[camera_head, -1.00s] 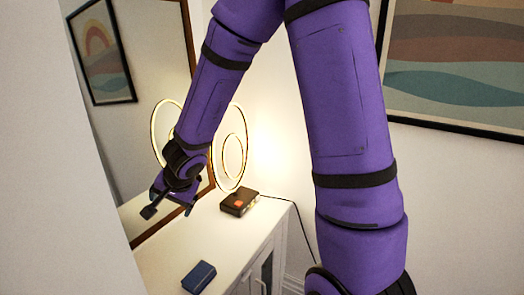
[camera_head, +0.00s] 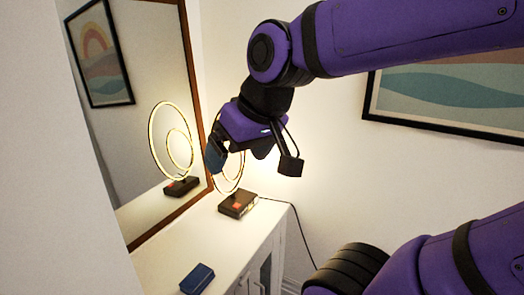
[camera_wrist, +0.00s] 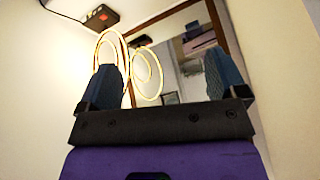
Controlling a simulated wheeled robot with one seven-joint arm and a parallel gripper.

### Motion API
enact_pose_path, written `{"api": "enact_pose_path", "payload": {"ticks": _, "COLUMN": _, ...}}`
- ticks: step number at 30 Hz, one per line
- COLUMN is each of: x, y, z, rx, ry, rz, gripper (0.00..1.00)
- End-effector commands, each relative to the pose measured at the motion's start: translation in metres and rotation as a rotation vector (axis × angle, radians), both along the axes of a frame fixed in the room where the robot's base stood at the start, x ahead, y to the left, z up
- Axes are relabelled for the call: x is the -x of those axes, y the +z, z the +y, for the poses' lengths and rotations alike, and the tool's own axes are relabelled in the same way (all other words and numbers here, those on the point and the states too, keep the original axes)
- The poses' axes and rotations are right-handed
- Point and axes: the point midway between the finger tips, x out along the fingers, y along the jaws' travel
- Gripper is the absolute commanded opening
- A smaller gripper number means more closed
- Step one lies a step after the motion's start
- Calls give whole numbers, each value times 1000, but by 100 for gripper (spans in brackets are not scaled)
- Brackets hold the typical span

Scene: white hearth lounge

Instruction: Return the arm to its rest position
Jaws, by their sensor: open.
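My gripper (camera_head: 252,160) is open and empty in the head view, raised above the white cabinet and in front of the ring lamp. My purple arm reaches in from the right and bends down at the wrist. In the wrist view my gripper (camera_wrist: 165,85) shows its two blue-grey fingers wide apart with nothing between them but the distant lamp and mirror.
The white cabinet (camera_head: 225,262) carries a dark blue box (camera_head: 198,279) and a glowing ring lamp (camera_head: 238,204) with a dark base. A wood-framed mirror (camera_head: 150,90) stands behind it. A framed picture (camera_head: 430,100) hangs on the right wall, behind my arm.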

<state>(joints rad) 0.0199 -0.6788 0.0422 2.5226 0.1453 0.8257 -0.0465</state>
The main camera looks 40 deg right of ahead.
Motion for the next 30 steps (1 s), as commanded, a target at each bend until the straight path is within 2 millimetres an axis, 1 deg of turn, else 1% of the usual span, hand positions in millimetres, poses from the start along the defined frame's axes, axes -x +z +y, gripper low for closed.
{"api": "enact_pose_path", "payload": {"ticks": 1, "x": 10, "y": 3, "z": -7, "rx": 26, "ry": -1, "rz": -1, "gripper": 91}}
{"api": "enact_pose_path", "payload": {"ticks": 3, "x": 20, "y": 4, "z": -16, "rx": 58, "ry": -8, "rz": 5, "gripper": 91}}
{"api": "enact_pose_path", "payload": {"ticks": 7, "x": 30, "y": 5, "z": -24, "rx": 86, "ry": -16, "rz": 11, "gripper": 91}}
{"api": "enact_pose_path", "payload": {"ticks": 30, "x": 30, "y": 5, "z": -25, "rx": 90, "ry": -16, "rz": 13, "gripper": 91}}
